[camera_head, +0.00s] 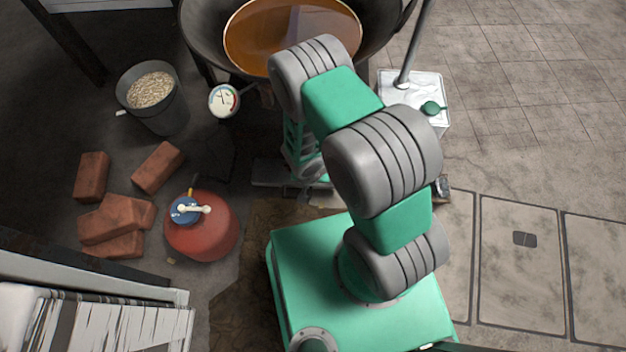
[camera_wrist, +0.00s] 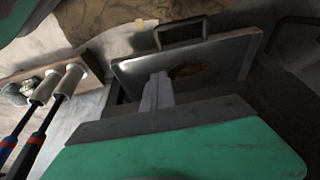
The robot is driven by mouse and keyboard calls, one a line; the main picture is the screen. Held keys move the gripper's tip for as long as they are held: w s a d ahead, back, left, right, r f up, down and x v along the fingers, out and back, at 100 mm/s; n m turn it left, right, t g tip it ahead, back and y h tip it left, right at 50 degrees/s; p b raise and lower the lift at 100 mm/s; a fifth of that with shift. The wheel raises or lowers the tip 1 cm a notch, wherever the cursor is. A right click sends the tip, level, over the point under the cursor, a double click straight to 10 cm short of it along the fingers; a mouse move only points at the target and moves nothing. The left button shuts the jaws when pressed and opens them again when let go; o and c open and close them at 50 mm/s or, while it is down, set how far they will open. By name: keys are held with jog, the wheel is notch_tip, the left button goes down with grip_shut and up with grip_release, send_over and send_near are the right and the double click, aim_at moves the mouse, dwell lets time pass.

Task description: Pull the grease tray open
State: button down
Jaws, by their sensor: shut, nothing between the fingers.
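The grease tray (camera_wrist: 222,57) is a flat grey metal pan in the upper middle of the wrist view. A brown grease patch (camera_wrist: 188,70) lies on it, and a dark bar handle (camera_wrist: 183,31) stands at its far edge. My gripper (camera_wrist: 160,82) is shut and empty. Its pale fingers overlap the tray's near part in the picture, short of the handle and apart from it. Whether they touch the tray I cannot tell. In the head view, a grey plate that looks like the tray (camera_head: 268,172) shows low beside my arm, and my fingertips are hidden.
A large pan of brown liquid (camera_head: 255,45) stands at the top. A grey bucket (camera_head: 160,110), a dial gauge (camera_head: 224,100), bricks (camera_head: 115,222) and a red gas cylinder (camera_head: 205,238) are left. A white can (camera_head: 425,90) is right.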

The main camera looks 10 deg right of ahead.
jog(key=b+x, duration=0.4)
jog(key=x, duration=0.6)
jog(key=shift+f+b, duration=0.1)
jog(key=shift+b, duration=0.25)
jog(key=shift+s, duration=0.15)
